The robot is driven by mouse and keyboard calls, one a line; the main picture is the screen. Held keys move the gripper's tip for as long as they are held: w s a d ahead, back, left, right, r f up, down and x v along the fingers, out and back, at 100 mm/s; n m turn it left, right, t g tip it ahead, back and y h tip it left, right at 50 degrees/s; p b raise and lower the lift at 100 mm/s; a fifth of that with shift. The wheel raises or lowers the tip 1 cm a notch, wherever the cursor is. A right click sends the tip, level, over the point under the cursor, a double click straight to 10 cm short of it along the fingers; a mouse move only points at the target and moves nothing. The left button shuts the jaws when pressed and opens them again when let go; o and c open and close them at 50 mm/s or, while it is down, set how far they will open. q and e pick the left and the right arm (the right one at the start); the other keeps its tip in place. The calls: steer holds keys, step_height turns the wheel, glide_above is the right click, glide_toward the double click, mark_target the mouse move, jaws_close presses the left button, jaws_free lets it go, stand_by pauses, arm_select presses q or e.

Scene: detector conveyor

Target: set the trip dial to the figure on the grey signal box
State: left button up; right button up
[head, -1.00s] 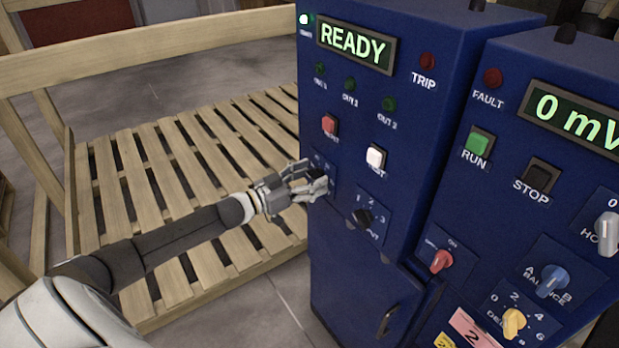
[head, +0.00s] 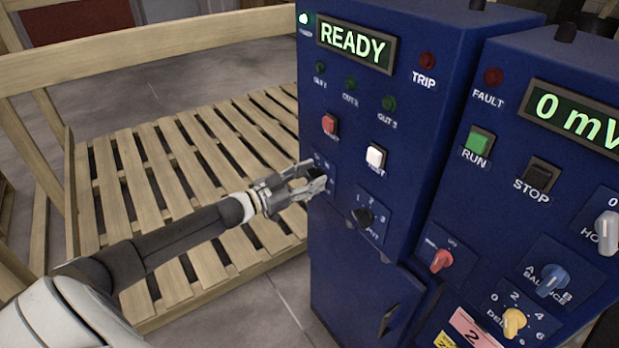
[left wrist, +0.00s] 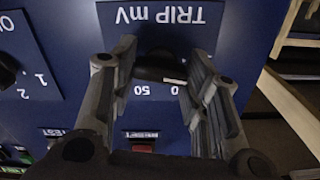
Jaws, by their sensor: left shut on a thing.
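The trip dial is a black knob (left wrist: 160,66) on a plate lettered "TRIP mV", upside down in the left wrist view. My left gripper (left wrist: 163,72) is shut on this knob, with one finger on each side. Part of the scale figures shows between the fingers; the rest is hidden, and I cannot tell which figure the knob points at. In the head view the gripper (head: 316,180) is at the left edge of the blue cabinet's front (head: 345,275) and hides the knob. I see no grey signal box. My right gripper is not in view.
The red button (head: 329,124) and white button (head: 376,157) sit just above the gripper. A black selector (head: 364,217) marked 1, 2, 3 is close to its right. The display (head: 355,47) reads READY. A slatted wooden pallet (head: 140,185) lies left, beneath my arm.

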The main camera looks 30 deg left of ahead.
arm_select(q)
steer(key=m, duration=0.4)
steer(key=shift+m+b, duration=0.3)
steer(key=m+b, duration=0.1)
steer(key=m, duration=0.3)
steer(key=shift+m, duration=0.3)
steer(key=o, duration=1)
steer(key=shift+s+a+f, duration=0.1)
steer(key=shift+s, duration=0.3)
steer(key=shift+v, duration=5.6)
